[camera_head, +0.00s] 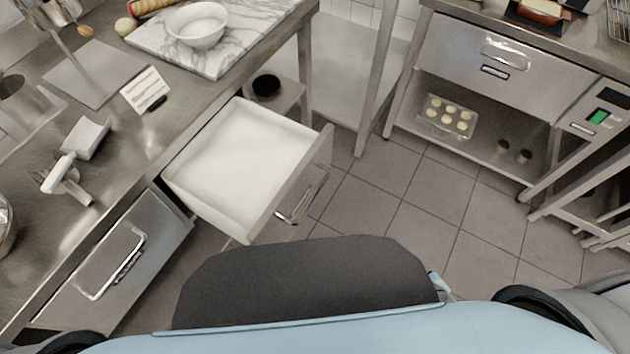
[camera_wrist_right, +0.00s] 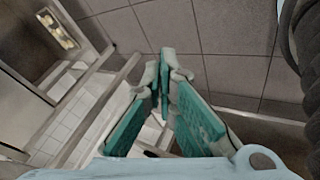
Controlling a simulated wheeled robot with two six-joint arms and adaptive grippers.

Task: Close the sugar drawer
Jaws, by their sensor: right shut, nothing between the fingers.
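The sugar drawer (camera_head: 318,170) is pulled well out from under the steel counter in the head view. It is filled with white sugar (camera_head: 240,158), and its front carries a metal bar handle (camera_head: 303,197). My right gripper (camera_wrist_right: 165,62) shows in the right wrist view, its green-padded fingers shut with nothing between them. It is over floor tiles, and I cannot tell its distance from the drawer. My left gripper is not in view.
A second drawer (camera_head: 120,262) under the counter is shut. A white bowl (camera_head: 197,25) stands on a marble board (camera_head: 245,42). A scoop (camera_head: 60,172) lies on the counter. Another steel bench (camera_head: 490,65) stands at the right. Tiled floor (camera_head: 420,215) between is clear.

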